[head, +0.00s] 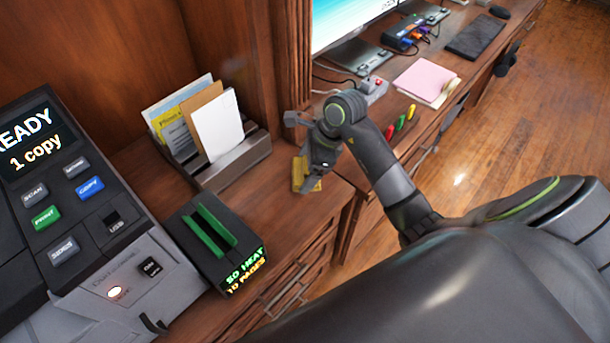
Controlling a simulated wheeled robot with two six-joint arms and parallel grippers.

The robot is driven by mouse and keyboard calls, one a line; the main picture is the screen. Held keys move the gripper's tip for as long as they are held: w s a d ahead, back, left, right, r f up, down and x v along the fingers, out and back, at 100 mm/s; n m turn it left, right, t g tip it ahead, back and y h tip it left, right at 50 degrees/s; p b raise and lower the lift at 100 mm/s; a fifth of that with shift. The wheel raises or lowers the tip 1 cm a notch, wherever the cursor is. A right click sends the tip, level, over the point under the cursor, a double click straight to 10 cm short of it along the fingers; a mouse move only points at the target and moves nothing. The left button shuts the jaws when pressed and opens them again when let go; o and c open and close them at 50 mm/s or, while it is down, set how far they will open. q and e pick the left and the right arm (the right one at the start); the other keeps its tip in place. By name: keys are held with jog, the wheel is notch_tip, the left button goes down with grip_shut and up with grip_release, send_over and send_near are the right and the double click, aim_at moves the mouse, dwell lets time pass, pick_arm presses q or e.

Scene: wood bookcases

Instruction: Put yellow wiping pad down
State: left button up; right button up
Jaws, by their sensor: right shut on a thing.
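The yellow wiping pad (299,174) is at the wooden cabinet top, near the corner post between the two bookcase sections. My right gripper (307,176) reaches in from the right and is shut on the pad. The gripper and wrist cover part of the pad. The pad looks at or very close to the wood surface; I cannot tell whether it touches. My left gripper is not in view.
A paper holder (235,160) with envelopes stands left of the pad. A black binding machine (215,245) and a printer (90,220) are nearer left. Colored markers (400,124), pink paper (426,80) and a monitor (345,18) are on the right desk.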

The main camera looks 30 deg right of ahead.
jog(key=shift+w+f, duration=0.15)
jog(key=shift+f, duration=2.3)
jog(key=o, duration=0.7)
jog(key=shift+r, duration=0.1)
jog(key=b+v, duration=0.1)
jog(key=v, duration=1.1)
jog(key=shift+a+r, duration=0.1)
jog(key=shift+r, duration=0.1)
jog(key=shift+a, duration=0.1)
